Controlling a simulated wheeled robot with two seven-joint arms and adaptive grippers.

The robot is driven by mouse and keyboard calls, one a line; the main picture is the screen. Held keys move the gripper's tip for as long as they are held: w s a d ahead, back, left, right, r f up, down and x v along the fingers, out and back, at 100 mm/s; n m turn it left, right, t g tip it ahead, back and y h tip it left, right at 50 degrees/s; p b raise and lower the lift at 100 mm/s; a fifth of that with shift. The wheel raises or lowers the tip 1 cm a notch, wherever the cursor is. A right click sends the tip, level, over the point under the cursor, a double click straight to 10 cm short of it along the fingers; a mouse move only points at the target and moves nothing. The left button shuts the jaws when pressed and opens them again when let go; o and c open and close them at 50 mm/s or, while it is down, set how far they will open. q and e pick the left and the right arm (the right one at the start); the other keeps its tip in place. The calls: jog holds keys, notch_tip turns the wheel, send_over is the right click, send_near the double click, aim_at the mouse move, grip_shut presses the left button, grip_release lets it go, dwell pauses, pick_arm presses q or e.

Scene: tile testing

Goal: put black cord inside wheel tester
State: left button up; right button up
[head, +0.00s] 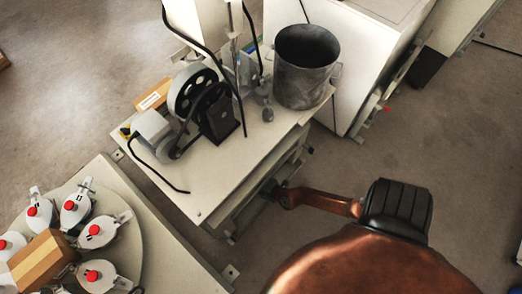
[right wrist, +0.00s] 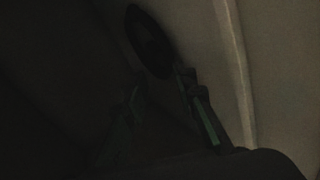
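The wheel tester (head: 192,105) stands on a pale bench in the head view, with a large grey wheel, a black belt and a grey motor. A thin black cord (head: 158,176) runs from beside the motor down over the bench top, its end near the front edge. A longer black cord (head: 203,48) arches down behind and beside the tester. I cannot tell which is the task's cord. My right gripper (right wrist: 158,80) shows dimly in the right wrist view, fingers apart, nothing visible between them. A dark oval lies just beyond the fingertips. My left gripper is out of view.
A metal bucket (head: 305,66) stands on the bench's right side. A round table (head: 128,222) with several red-knobbed jars is at lower left. A copper-coloured rounded shape with a black ribbed part fills the lower right; I cannot tell whether it is mine.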

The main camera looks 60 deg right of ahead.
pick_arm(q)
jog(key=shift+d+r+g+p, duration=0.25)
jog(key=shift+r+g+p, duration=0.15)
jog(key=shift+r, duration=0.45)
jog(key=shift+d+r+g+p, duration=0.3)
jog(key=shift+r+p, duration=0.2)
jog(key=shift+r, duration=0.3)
pick_arm(e)
jog(key=shift+v, duration=2.8)
jog(key=shift+s+a+r, duration=0.15)
jog(key=shift+s+r, duration=0.1)
jog(key=shift+s, duration=0.05)
jog(key=s+a+r+m+g, duration=0.2)
jog(key=s+r+m+g, duration=0.15)
jog(key=s+m, duration=0.75)
jog(key=s+a+r+m+g+y, duration=0.2)
jog(key=s+a+y, duration=0.3)
jog(key=s+a, duration=0.8)
jog(key=shift+a+r, duration=0.4)
jog(key=shift+a, duration=0.35)
